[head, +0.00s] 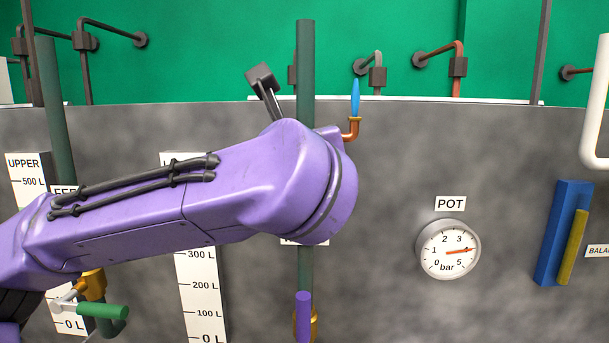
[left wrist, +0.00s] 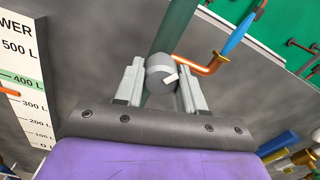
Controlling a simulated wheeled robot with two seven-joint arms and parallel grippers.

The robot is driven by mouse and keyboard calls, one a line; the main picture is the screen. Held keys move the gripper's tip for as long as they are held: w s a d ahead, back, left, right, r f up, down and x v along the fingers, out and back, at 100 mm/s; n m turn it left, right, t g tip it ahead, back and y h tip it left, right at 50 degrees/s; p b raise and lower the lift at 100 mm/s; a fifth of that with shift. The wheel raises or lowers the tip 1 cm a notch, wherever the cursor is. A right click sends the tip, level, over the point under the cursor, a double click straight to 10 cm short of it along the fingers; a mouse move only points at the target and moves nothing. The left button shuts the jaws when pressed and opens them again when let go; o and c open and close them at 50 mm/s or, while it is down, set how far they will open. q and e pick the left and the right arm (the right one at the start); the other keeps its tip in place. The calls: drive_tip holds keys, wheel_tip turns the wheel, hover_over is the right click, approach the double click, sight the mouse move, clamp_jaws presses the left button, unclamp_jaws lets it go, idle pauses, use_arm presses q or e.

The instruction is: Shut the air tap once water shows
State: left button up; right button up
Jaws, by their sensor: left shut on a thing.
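In the left wrist view my left gripper (left wrist: 160,75) is shut on a round grey knob (left wrist: 158,70) with a white mark on its face. I take this knob as the air tap. It sits on a dark green upright pipe (left wrist: 175,28). A bent copper spout (left wrist: 203,68) comes off beside it, and a blue tapered jet (left wrist: 236,33), looking like water, stands at its mouth. The head view also shows the copper spout (head: 351,130) and blue jet (head: 355,98). There my purple left arm hides the knob and the gripper fingers. My right gripper is out of view.
A round POT gauge (head: 448,249) on the grey drum wall reads about 4 bar. White level scales (head: 197,290) stand left of the pipe. A purple-handled valve (head: 303,317) and a green-handled valve (head: 102,311) are low down. A blue block (head: 563,230) is at right.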

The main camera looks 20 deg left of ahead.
use_arm(q)
drive_tip(key=n+b, duration=0.2)
drive_tip(key=b, duration=0.1)
drive_tip(key=f+n+b, duration=0.1)
drive_tip(key=n+b, duration=0.1)
drive_tip(key=b, duration=0.2)
drive_tip(key=shift+d+n, duration=0.2)
drive_tip(key=shift+n, duration=0.1)
drive_tip(key=shift+w+r+n+b, duration=0.1)
drive_tip(key=shift+r+n+b, duration=0.1)
drive_tip(key=shift+n+b, duration=0.7)
drive_tip(key=o, duration=1)
drive_tip(key=shift+r, duration=0.15)
